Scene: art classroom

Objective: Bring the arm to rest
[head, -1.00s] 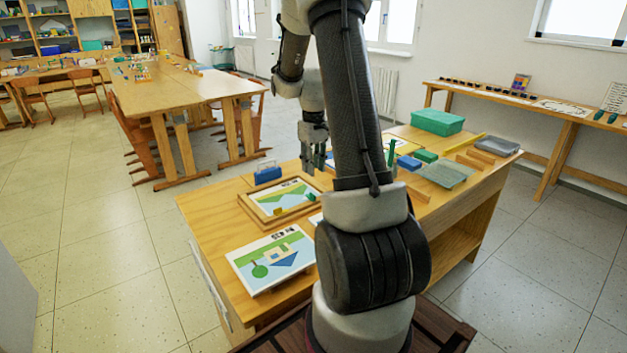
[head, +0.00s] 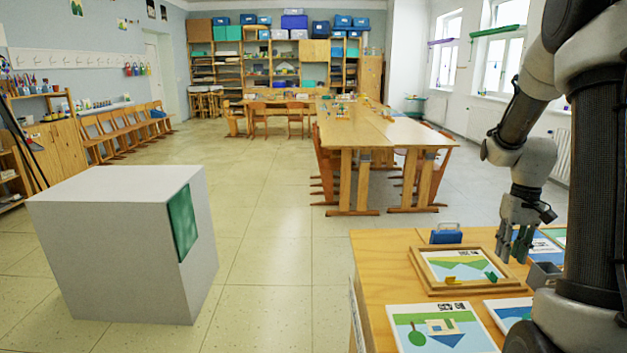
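My arm stands at the right of the head view, bent at the elbow. My gripper (head: 516,246) points down above the wooden worktable (head: 385,268), close to the right edge of the framed picture tray (head: 462,266). The fingers are dark and small, and I cannot tell how far apart they are. No object shows clearly in them. The tray holds a landscape picture with a yellow piece (head: 452,280) and a green piece (head: 491,277) on it. My arm hides the right part of the table.
A grey open container (head: 543,274) is beside my gripper. A large white block (head: 110,245) stands on the floor at left. Open floor (head: 275,250) lies between.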

